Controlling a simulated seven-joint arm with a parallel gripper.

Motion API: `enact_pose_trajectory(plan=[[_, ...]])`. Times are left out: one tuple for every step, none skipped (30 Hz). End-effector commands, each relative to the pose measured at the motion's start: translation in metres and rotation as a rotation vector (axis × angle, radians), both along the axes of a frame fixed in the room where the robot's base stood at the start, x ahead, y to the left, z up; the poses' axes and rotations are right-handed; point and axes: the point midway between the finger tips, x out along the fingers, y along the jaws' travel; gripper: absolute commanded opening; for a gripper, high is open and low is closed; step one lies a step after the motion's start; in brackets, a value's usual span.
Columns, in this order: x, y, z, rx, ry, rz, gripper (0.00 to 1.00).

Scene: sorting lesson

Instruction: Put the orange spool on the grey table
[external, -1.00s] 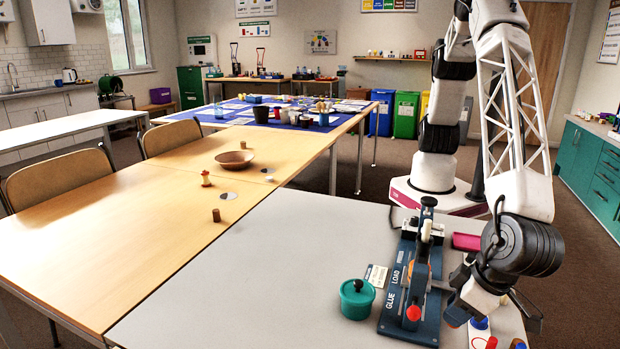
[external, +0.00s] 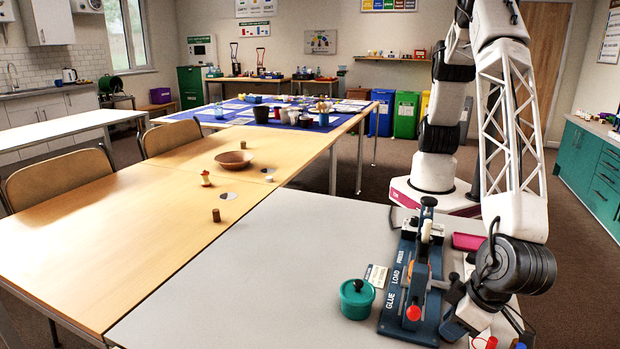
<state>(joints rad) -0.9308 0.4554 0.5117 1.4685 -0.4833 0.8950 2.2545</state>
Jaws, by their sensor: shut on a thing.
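The grey table (external: 250,262) fills the front right, next to the wooden tables. My gripper (external: 462,328) is low over its right front part, just right of a dark blue press. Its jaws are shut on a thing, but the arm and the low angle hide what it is. I cannot clearly pick out the orange spool. A small orange patch (external: 411,270) shows inside the press, partly covered by its frame, and I cannot tell whether it is a spool.
The press (external: 408,325), marked GLUE and LOAD, stands left of my gripper. A teal lidded pot (external: 357,299) is beside it, a pink tray (external: 468,241) behind. Small red and blue items crowd the front edge. The grey table's left part is clear.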

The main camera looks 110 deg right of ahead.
Motion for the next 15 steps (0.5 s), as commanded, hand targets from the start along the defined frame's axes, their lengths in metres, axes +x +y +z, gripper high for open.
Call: enact_pose_trajectory(plan=[[0.0, 0.0, 0.0, 0.0, 0.0, 0.0, 0.0], [0.0, 0.0, -0.0001, 0.0, 0.0, 0.0, 0.0], [-0.0001, -0.0001, -0.0006, 0.0, 0.0, 0.0, 0.0], [0.0, -0.0001, -0.0012, 0.0, 0.0, 0.0, 0.0], [-0.0001, 0.0, -0.0018, 0.0, 0.0, 0.0, 0.0], [0.0, -0.0001, -0.0028, 0.0, 0.0, 0.0, 0.0], [-0.0001, -0.0001, -0.0035, -0.001, 0.001, 0.0, 0.0], [-0.0001, -0.0001, -0.0029, 0.0, 0.0, 0.0, 0.3], [-0.0001, -0.0001, -0.0029, 0.0, 0.0, 0.0, 0.36], [-0.0001, -0.0001, -0.0029, 0.0, 0.0, 0.0, 0.4], [-0.0001, -0.0001, -0.0029, 0.0, 0.0, 0.0, 0.45], [-0.0001, -0.0001, -0.0029, 0.0, 0.0, 0.0, 0.51], [-0.0001, -0.0001, -0.0029, 0.0, 0.0, 0.0, 0.51], [-0.0001, -0.0001, -0.0029, 0.0, 0.0, 0.0, 0.51], [-0.0001, -0.0001, -0.0029, 0.0, 0.0, 0.0, 0.51]])
